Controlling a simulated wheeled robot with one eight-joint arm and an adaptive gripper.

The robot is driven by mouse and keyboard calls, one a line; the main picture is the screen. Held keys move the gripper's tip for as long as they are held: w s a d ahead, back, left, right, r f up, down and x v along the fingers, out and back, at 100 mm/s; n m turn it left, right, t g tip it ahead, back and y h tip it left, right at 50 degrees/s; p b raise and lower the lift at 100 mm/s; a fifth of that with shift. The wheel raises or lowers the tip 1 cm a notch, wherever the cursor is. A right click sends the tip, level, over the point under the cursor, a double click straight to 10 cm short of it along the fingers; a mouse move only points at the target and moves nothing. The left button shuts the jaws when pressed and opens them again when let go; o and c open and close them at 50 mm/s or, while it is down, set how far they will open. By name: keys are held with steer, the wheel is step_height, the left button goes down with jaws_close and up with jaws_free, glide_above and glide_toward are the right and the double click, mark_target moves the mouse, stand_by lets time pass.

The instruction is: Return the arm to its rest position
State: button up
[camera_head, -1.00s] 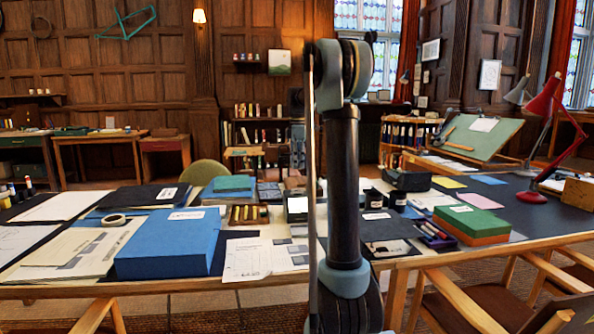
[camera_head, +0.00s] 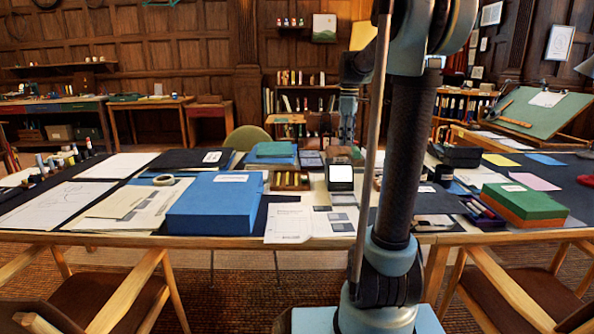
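My arm stands upright right of centre in the head view, in front of the long table (camera_head: 225,241). Its thick dark link and blue-grey joints rise past the top edge of the picture. Behind this link, a farther part of my arm hangs down over the table's far side.
Below the arm are a small case with a white panel (camera_head: 340,178) and a wooden tray (camera_head: 289,181). A blue box (camera_head: 215,205) lies left, a green box (camera_head: 524,201) on an orange one right. Chairs (camera_head: 110,290) stand at the front. A tilted drafting board (camera_head: 541,118) is at the right.

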steer(key=s+f+m, duration=0.4)
steer(key=s, duration=0.6)
steer(key=s+f+m, duration=0.3)
steer(key=s+f, duration=0.2)
steer(key=s, duration=0.6)
steer(key=s+f+m+t, duration=0.1)
steer(key=s+f+m, duration=0.5)
steer(key=s+f, duration=0.7)
steer(key=shift+f+m+t, duration=0.3)
steer(key=shift+f, duration=0.15)
steer(key=shift+s, duration=0.1)
steer(key=shift+w+f, duration=0.2)
steer(key=shift+w, duration=0.25)
